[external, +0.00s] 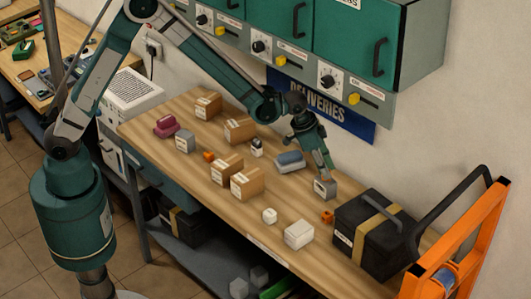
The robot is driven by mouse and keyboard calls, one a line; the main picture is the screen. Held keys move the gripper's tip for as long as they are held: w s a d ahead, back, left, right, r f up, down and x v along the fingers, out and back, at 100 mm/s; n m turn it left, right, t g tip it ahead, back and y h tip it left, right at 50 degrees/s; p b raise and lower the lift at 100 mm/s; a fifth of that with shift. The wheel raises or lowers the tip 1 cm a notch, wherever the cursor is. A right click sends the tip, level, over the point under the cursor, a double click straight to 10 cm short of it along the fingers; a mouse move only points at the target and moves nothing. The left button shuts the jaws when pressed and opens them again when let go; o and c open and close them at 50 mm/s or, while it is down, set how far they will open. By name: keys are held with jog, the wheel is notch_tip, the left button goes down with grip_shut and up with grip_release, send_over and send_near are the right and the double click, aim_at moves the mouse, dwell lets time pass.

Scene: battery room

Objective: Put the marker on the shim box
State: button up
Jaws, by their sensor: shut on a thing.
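My gripper (325,174) points down over the right half of the wooden bench, directly above a small grey box with a pale label (325,188). Its fingertips are close to the box top; I cannot tell whether anything touches it. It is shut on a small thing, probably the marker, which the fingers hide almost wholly. No marker shows clearly elsewhere on the bench. The labels are too small to read, so I cannot be sure that this grey box is the shim box. Another small grey labelled box (185,142) stands at the left of the bench.
On the bench (215,205) are several brown cartons (247,182), a blue-grey rounded item (290,161), a white box (299,234) and a small orange block (327,216). A black strapped case (372,235) and an orange frame (455,245) bound the right. Green cabinets (350,40) overhang the back.

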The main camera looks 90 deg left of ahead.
jog(key=shift+f, duration=0.15)
jog(key=o, duration=0.8)
jog(key=shift+c, duration=0.2)
jog(key=shift+r, duration=0.2)
jog(key=v, duration=0.7)
jog(key=shift+r, duration=0.2)
jog(key=shift+s, duration=0.1)
